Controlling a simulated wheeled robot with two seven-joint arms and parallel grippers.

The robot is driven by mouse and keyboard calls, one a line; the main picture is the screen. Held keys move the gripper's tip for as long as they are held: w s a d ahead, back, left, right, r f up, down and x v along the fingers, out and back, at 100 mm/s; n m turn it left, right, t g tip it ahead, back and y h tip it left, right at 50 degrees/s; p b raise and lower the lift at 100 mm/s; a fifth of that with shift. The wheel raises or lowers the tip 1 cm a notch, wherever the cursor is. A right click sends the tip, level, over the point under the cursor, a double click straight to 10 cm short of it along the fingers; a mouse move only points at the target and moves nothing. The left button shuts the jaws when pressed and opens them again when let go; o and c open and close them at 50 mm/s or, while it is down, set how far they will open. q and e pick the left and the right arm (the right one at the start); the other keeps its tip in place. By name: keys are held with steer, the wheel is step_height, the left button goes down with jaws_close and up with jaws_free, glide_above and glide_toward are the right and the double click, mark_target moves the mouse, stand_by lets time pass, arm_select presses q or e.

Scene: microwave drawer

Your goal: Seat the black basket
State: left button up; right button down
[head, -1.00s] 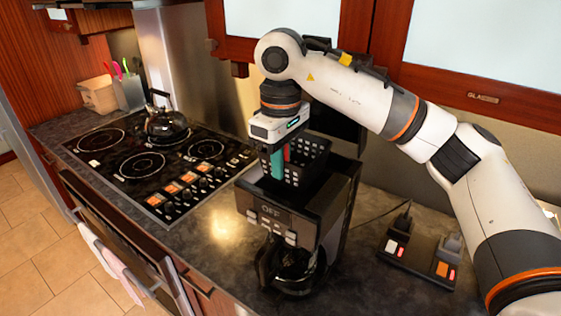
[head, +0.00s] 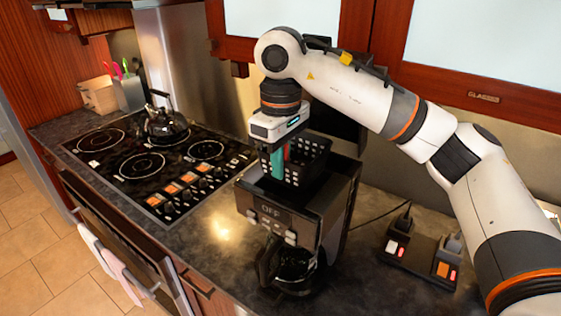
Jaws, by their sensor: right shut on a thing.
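The black basket (head: 312,160) is a dark lattice-sided holder at the open top of the coffee maker (head: 272,201). My right gripper (head: 279,168) comes down from above and is shut on the basket's near left side. The green and red finger pads show against the basket. The basket's lower part is hidden by the coffee maker's front edge, so I cannot tell whether it rests fully inside. The coffee maker's panel reads OFF, and a glass carafe (head: 292,268) sits below it. My left gripper is not in view.
A stovetop (head: 150,165) with a kettle (head: 165,122) lies to the left. A power strip (head: 418,259) with plugs and a cable sits on the counter at right. Wooden cabinets (head: 480,60) hang behind my right arm. Counter between stove and coffee maker is clear.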

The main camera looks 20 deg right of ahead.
steer(key=shift+f+b, duration=1.7)
steer(key=shift+f, duration=0.35)
steer(key=c, duration=1.4)
jaws_free()
steer(key=shift+c, duration=0.2)
steer(key=shift+r, duration=0.45)
step_height(320, 180, up, 11)
steer(key=shift+d+r+b, duration=0.1)
steer(key=shift+b, duration=0.2)
